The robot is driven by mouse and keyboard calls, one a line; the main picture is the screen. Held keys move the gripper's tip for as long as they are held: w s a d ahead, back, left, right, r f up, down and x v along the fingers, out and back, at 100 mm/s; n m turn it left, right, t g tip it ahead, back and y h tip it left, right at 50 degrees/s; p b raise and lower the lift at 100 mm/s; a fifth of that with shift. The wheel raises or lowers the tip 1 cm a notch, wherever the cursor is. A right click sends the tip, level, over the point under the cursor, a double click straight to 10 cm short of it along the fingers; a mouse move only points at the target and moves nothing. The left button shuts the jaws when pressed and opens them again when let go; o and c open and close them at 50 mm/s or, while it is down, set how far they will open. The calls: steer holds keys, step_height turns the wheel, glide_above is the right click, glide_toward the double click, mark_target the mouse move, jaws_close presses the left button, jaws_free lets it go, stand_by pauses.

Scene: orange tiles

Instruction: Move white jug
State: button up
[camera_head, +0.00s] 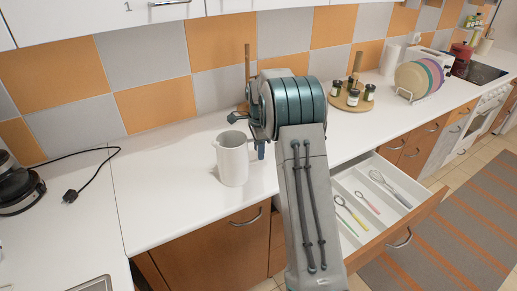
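The white jug (232,165) stands upright on the white counter, near its front edge, left of my arm. I cannot tell whether either finger touches the jug. My arm hides the counter to the right of the gripper.
An open drawer (408,224) with utensils juts out at the right. A round wooden tray (342,103) with jars and a plate rack (408,97) stand farther back. A black plug and cord (72,194) lie at the left. The counter left of the jug is clear.

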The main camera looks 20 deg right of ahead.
step_height(320, 180, up, 14)
steer(key=shift+f+b, duration=0.2)
steer(key=shift+b, duration=0.45)
steer(key=shift+r, duration=0.1)
stand_by(0.3)
steer(key=s+a+r+n+t, duration=0.1)
steer(key=s+a+n, duration=0.15)
steer(key=s, duration=0.35)
steer(key=s+a+r+n, duration=0.2)
steer(key=s+n, duration=0.2)
steer(key=s, duration=0.1)
steer(key=s+a+r+n+t, duration=0.1)
steer(key=s+a+n, duration=0.15)
steer(key=s, duration=0.35)
steer(key=s+a+f+n, duration=0.1)
steer(key=s+f+n, duration=0.1)
steer(key=s, duration=0.4)
steer(key=s+a+f+n+t, duration=0.1)
steer(key=s+f+n, duration=0.2)
steer(key=s, duration=0.3)
steer(key=s+a+f+n, duration=0.1)
steer(key=s+f+n, duration=0.1)
steer(key=s+n, duration=0.3)
steer(key=shift+s+f, duration=0.15)
steer(key=shift+s, duration=0.8)
